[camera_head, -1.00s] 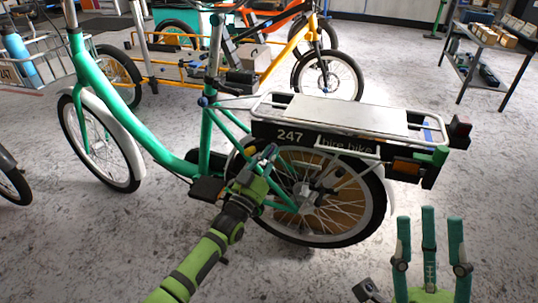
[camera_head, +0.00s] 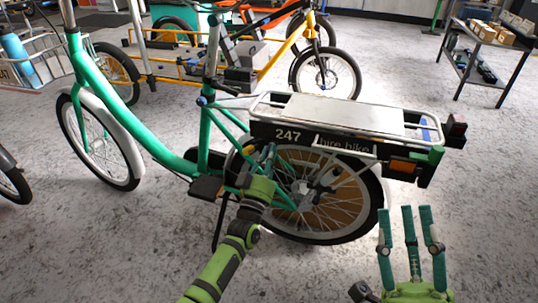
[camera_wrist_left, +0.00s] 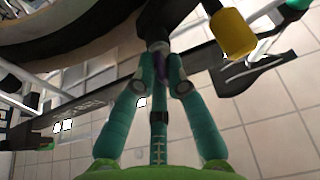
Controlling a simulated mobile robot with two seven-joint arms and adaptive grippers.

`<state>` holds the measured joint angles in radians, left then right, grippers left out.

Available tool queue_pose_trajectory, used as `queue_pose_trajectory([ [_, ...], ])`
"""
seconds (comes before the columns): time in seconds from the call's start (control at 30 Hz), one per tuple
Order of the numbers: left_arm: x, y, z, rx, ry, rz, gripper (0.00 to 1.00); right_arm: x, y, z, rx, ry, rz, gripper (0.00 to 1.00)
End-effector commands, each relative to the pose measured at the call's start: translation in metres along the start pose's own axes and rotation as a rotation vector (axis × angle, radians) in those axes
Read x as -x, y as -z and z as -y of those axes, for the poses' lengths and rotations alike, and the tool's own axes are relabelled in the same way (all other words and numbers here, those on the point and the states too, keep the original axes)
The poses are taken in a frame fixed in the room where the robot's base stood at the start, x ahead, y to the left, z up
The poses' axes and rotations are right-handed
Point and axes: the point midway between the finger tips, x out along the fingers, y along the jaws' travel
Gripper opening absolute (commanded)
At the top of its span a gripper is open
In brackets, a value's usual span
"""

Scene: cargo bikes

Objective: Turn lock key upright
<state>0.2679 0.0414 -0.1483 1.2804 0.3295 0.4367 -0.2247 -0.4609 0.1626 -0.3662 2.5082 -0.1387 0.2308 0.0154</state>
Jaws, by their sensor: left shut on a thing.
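My left gripper (camera_head: 265,156) is at the rear wheel of the green hire bike (camera_head: 150,142), beside the frame just under the rack. In the left wrist view, its teal fingers (camera_wrist_left: 160,68) close on a small purple piece, seemingly the lock key (camera_wrist_left: 163,74). A black part, seemingly the lock (camera_wrist_left: 153,22), lies just beyond the fingertips. The fingers cover most of the key, so I cannot tell its angle. My right gripper (camera_head: 411,232) is open and empty, with fingers pointing up, right of the rear wheel.
The rack (camera_head: 345,112) with a "247 hire bike" plate overhangs my left gripper. A yellow piece (camera_wrist_left: 233,33) is close to the fingers in the left wrist view. Other bikes (camera_head: 320,70) and a shelf (camera_head: 485,60) stand behind.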

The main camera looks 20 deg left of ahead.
Motion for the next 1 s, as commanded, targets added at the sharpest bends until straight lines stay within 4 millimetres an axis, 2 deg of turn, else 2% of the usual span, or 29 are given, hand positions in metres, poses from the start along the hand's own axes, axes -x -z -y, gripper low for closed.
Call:
queue_pose_trajectory([
  [0.3,-0.001,0.001,0.0,0.005,0.001,-0.001,0.0,0.0,0.0,0.0,0.0,0.0,0.0,0.4],
  [0.33,-0.001,0.001,0.0,0.005,0.001,-0.001,0.26,0.0,0.0,0.0,0.0,0.0,0.0,0.4],
  [0.37,-0.001,0.001,0.0,0.004,0.001,-0.001,0.38,0.0,0.0,0.0,0.0,0.0,0.0,0.4],
  [0.77,0.004,0.0,0.0,0.002,0.0,0.0,0.39,0.0,-0.001,-0.001,0.002,-0.002,0.001,0.4],
  [0.87,0.015,-0.001,0.0,0.002,0.0,0.002,0.39,0.0,-0.001,-0.001,0.002,-0.002,0.0,0.4],
  [1.0,0.044,-0.001,0.0,0.002,0.001,0.003,0.39,0.0,0.0,-0.001,0.001,-0.002,0.0,0.4],
])
